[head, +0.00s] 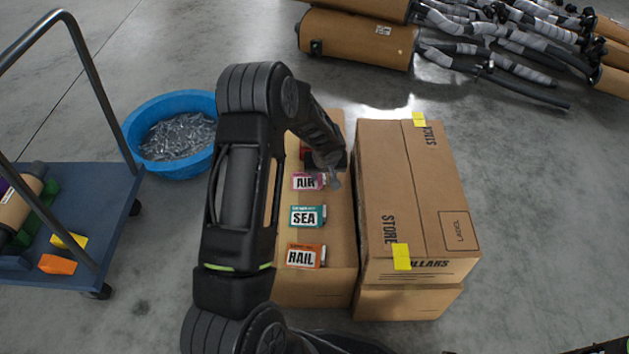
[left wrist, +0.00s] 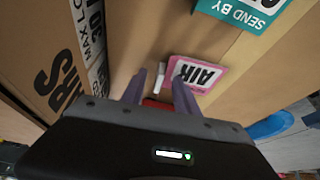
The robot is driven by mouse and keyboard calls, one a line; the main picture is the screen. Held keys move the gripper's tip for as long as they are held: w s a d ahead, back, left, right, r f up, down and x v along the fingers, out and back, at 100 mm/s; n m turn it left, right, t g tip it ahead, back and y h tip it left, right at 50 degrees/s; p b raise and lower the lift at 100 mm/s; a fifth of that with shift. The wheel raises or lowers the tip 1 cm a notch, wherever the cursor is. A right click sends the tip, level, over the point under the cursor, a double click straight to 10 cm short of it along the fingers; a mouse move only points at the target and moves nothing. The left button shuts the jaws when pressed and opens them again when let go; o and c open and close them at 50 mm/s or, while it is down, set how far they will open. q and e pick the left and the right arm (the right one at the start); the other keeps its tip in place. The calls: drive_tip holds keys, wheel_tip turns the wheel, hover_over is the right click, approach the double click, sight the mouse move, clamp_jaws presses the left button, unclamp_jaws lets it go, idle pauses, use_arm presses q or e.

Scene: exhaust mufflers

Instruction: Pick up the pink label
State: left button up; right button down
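The pink label (head: 302,183), marked AIR, lies on top of a cardboard box (head: 340,240), between the teal SEA label (head: 308,216) and a mostly hidden red item (head: 303,152). My left gripper (head: 332,177) is at its right edge. In the left wrist view the pink label (left wrist: 205,73) lies just beyond the fingertips, its white tab in front of the gap. The left gripper (left wrist: 160,82) is open, its two fingers apart with nothing clearly held. I cannot tell whether a finger touches the label.
An orange RAIL label (head: 305,256) lies nearest on the same box. A taller carton (head: 410,200) with yellow notes stands close on the right. A blue tub (head: 170,170) and a blue cart (head: 90,215) stand left. Mufflers (head: 355,38) lie behind.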

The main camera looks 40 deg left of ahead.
use_arm(q)
drive_tip(key=shift+c, duration=0.3)
clamp_jaws()
idle(0.5)
